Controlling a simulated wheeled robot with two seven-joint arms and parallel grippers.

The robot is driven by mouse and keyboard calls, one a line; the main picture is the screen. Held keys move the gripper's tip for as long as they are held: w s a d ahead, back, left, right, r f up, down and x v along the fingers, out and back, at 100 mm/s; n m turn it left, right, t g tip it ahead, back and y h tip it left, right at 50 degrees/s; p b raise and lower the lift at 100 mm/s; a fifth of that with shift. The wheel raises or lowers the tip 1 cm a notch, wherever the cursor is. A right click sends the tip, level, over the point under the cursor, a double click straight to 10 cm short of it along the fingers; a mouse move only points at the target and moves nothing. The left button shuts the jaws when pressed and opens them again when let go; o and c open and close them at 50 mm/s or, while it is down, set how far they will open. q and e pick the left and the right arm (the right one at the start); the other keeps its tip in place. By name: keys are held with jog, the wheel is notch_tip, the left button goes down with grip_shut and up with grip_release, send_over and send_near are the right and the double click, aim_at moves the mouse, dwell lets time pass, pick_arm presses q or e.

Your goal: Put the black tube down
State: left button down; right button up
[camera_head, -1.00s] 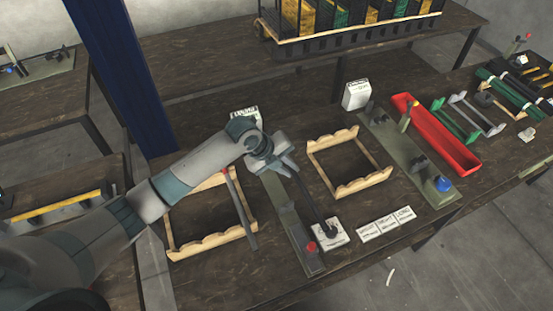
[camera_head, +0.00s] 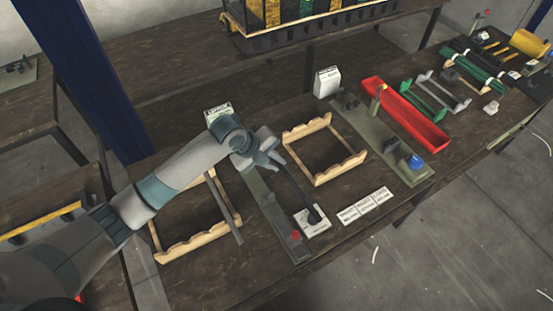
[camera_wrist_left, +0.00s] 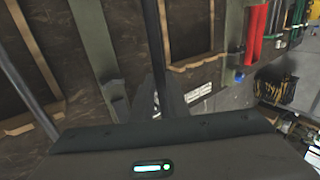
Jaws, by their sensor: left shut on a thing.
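My left gripper (camera_head: 268,160) is shut on the black tube (camera_head: 296,186), near one end of it. The tube slants down and right from the fingers, and its far end appears over a white card (camera_head: 312,222); I cannot tell whether it touches. The left wrist view shows the dark tube (camera_wrist_left: 157,45) running up from the fingers. A second dark tube (camera_head: 224,207) lies across the left wooden rack (camera_head: 190,245). The right wooden rack (camera_head: 345,172) is empty. My right gripper is not in view.
A green-grey press plate (camera_head: 268,210) with a red button lies between the racks. Another plate (camera_head: 385,140) with a blue knob and a red tray (camera_head: 405,110) are to the right.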

aim_at(287, 175)
pick_arm(q)
jog(key=shift+s+d+n+t+y+b, duration=0.3)
jog(key=shift+s+d+n+b, duration=0.4)
jog(key=shift+s+d, duration=0.15)
jog(key=shift+s+d+f+n+t+y+b, duration=0.1)
jog(key=shift+s+d+n+t+y+b, duration=0.1)
jog(key=shift+s+d+n+b, duration=0.25)
jog(key=shift+s+d+f+n+t+y+b, duration=0.1)
jog(key=shift+s+d+n+t+y+b, duration=0.1)
jog(key=shift+s+n, duration=0.45)
jog(key=s+a+f+n+t+y+b, duration=0.1)
jog(key=s+a+f+n+y+b, duration=0.15)
jog(key=s+n+y+b, duration=0.45)
jog(key=s+a+f+n+g+y+b, duration=0.1)
jog(key=s+a+n+g+b, duration=0.1)
jog(key=a+n, duration=0.6)
jog(key=s+a+f+n+g+y+b, duration=0.1)
jog(key=s+a+n+g+y+b, duration=0.1)
jog(key=s+a+n+g, duration=0.2)
jog(key=s+a+n, duration=0.2)
jog(key=a+n, duration=0.2)
jog(key=n, duration=0.2)
jog(key=shift+a+f+n, duration=0.3)
jog(key=shift+f, duration=0.1)
